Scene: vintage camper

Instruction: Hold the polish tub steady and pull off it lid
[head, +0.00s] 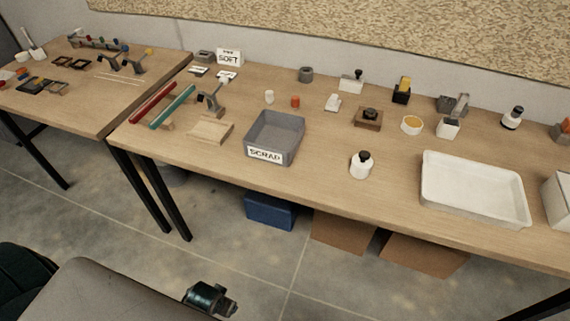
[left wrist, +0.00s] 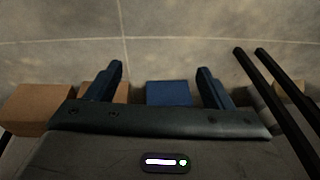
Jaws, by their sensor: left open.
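A small round white tub with a yellow top (head: 412,124) stands on the long workbench, right of centre, and looks like the polish tub. I cannot tell whether the yellow is a lid or the contents. Nothing touches it. My left gripper (left wrist: 160,88) is open and empty in the left wrist view, its two dark fingers spread over the floor. It is well away from the tub, which that view does not show. My right gripper is in neither view.
On the workbench (head: 330,180), a white tray (head: 474,188) lies in front of the tub, with a white bottle (head: 361,166) and grey SCRAP bin (head: 283,128) to its left. A wooden block (head: 368,118) and white container (head: 447,128) flank it. A blue box (head: 270,211) sits below.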

